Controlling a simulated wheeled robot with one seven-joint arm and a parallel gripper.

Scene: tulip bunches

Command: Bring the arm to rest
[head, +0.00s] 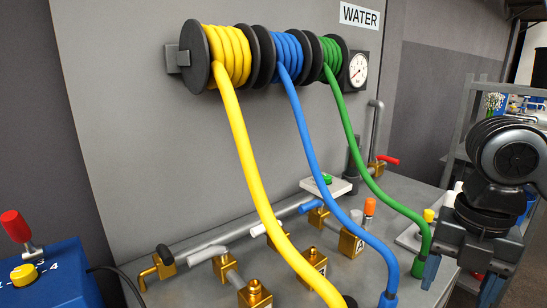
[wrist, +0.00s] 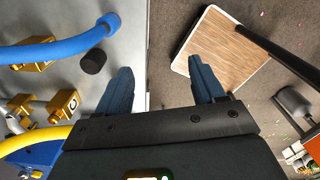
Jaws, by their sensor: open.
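My gripper (head: 459,288) is at the right of the head view, pointing down by the right edge of the grey bench (head: 395,195). In the wrist view my gripper (wrist: 160,68) has its two blue fingers spread wide apart. Nothing is between them; the bench edge and the floor show in the gap. In the head view the lower end of the green hose (head: 385,200) is close beside the left finger; I cannot tell whether they touch.
A yellow hose (head: 245,150) and a blue hose (head: 310,140) hang from reels over the bench. Brass valves (head: 349,243) stand on it. A blue box (head: 45,278) is at left.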

